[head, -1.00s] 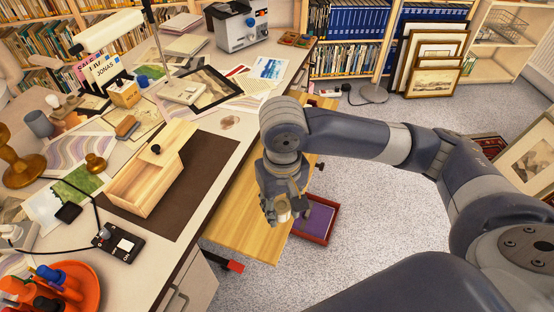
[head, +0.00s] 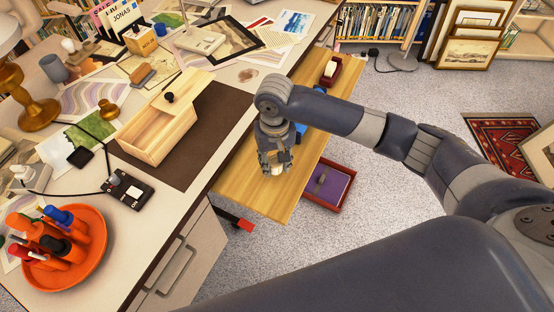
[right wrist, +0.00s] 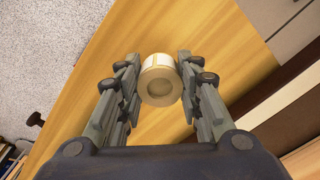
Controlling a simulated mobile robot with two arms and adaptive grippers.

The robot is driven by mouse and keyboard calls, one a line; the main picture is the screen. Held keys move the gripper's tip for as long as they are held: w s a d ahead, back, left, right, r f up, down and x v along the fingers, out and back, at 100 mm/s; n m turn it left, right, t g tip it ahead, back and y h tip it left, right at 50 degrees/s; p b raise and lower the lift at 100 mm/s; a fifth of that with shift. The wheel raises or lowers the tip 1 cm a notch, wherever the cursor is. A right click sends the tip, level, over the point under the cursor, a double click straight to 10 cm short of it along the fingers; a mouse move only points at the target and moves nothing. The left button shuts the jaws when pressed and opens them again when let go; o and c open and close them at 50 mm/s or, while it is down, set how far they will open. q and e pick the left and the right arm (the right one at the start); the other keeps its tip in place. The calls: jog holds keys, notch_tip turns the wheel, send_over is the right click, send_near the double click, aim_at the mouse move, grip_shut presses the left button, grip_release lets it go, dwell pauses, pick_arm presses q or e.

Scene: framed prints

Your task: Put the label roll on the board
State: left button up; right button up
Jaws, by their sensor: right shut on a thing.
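The label roll (head: 277,170) is a small cream cylinder between the fingers of my right gripper (head: 275,163). In the right wrist view, the roll (right wrist: 160,82) shows its round end, with a gripper finger on each side. My right gripper is shut on it. The board (head: 240,196) is a light wooden leaf along the desk's right side. It also fills the middle of the right wrist view (right wrist: 105,72). The roll is over the board; I cannot tell whether it touches it. My left gripper is not in view.
A dark red tray with a purple lining (head: 331,187) is right of the board. A tape dispenser (head: 330,70) and a blue item sit towards the board's far end. A wooden box (head: 160,135) lies on the brown desk mat (head: 213,140). The board's near end is clear.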

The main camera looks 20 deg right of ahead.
aim_at(276, 163)
jog(key=shift+w+d, duration=0.3)
jog(key=shift+w, duration=0.4)
jog(key=shift+w+d+f, duration=0.2)
jog(key=shift+w+d, duration=0.05)
jog(key=shift+w, duration=0.15)
jog(key=shift+f, duration=0.3)
notch_tip(276, 163, down, 2)
jog(key=shift+f, duration=0.4)
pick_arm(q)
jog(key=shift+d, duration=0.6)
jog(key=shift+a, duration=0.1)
pick_arm(e)
jog(key=shift+f, duration=0.1)
jog(key=o, duration=1)
jog(key=shift+o, duration=0.2)
